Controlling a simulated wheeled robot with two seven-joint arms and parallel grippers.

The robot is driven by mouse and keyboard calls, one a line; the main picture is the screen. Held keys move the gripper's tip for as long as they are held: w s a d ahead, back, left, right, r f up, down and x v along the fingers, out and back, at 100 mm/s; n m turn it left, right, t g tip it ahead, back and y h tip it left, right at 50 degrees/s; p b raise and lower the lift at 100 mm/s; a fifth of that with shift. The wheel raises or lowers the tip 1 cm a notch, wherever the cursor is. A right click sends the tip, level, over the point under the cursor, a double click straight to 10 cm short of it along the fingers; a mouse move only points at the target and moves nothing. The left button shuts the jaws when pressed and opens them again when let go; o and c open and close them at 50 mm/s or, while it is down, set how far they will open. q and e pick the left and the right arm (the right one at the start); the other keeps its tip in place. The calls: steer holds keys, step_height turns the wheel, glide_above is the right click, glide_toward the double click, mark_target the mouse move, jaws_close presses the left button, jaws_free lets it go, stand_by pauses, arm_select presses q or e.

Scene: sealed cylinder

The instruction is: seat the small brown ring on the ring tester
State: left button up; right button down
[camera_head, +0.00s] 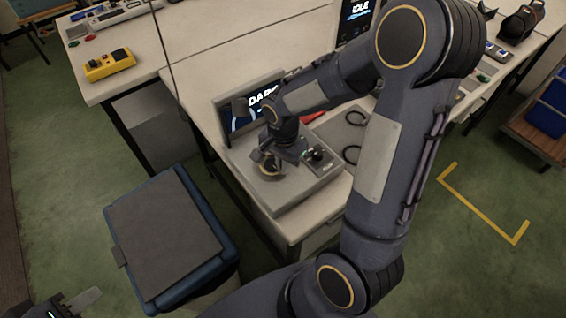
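The ring tester (284,200) is a grey console on the front bench, with an upright screen at its back and a small control panel on its right. My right gripper (268,164) points down over the tester's top, left of the control panel. A small brownish round part (270,168) shows at its fingertips; it looks like the brown ring or its seat, and I cannot tell whether the fingers grip it. My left gripper (80,302) is only partly in view at the bottom left corner, away from the bench; its opening cannot be judged.
A red item (313,117) lies behind the tester. A blue bin with a grey lid (165,236) stands on the floor at left. A yellow device (108,65) sits on the far-left bench.

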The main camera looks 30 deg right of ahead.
stand_by(0.4)
steer(key=c, duration=1.1)
jaws_free()
steer(key=shift+c, duration=0.2)
steer(key=shift+r, duration=0.1)
steer(key=shift+r+p, duration=2.2)
steer(key=shift+r, duration=0.75)
steer(key=s+a+r+n+t+y, duration=0.2)
steer(key=s+r+n, duration=0.3)
steer(key=s+r, duration=0.1)
steer(key=s+a+r+n+t+y, duration=0.1)
steer(key=s+a+r+n+t, duration=0.2)
steer(key=s+r+n, duration=0.3)
steer(key=shift+s+a+r+t+y, duration=0.2)
steer(key=shift+s+r+t+y, duration=0.15)
steer(key=shift+s, duration=0.75)
